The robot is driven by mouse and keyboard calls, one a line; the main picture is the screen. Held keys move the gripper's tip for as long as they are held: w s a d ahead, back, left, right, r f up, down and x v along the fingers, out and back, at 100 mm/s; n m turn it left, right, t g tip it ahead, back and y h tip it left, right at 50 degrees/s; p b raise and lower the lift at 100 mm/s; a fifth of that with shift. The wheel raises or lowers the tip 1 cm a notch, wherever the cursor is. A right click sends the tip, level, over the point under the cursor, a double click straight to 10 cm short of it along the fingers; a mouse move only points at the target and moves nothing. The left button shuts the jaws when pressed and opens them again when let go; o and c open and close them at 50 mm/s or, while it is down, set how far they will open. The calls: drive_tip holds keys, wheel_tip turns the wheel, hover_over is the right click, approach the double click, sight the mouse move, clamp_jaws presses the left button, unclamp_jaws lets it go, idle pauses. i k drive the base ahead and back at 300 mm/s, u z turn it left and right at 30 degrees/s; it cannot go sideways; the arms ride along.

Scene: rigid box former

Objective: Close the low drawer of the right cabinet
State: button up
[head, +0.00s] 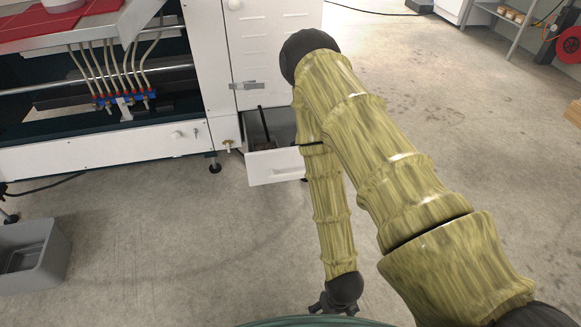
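The white right cabinet (275,50) stands at the top middle of the head view. Its low drawer (273,167) is pulled out towards me, with its white front clear of the cabinet. Dark items (263,142) lie inside it. My arm crosses in front and hides the drawer's right side. My gripper (336,305) is at the bottom middle, far nearer to me than the drawer and apart from it. It is dark and partly hidden, so its fingers cannot be made out.
A machine with hoses (112,80) and a white lower panel (110,150) adjoins the cabinet on the left. A grey bin (35,255) stands at the left edge. The concrete floor (190,250) before the drawer is clear. A shelf (505,20) stands at the back right.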

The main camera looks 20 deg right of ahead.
sight(284, 162)
drive_tip(key=z, duration=0.4)
drive_tip(key=k, duration=1)
drive_tip(key=u, duration=0.2)
drive_tip(key=i, duration=1.65)
drive_tip(key=z, duration=0.65)
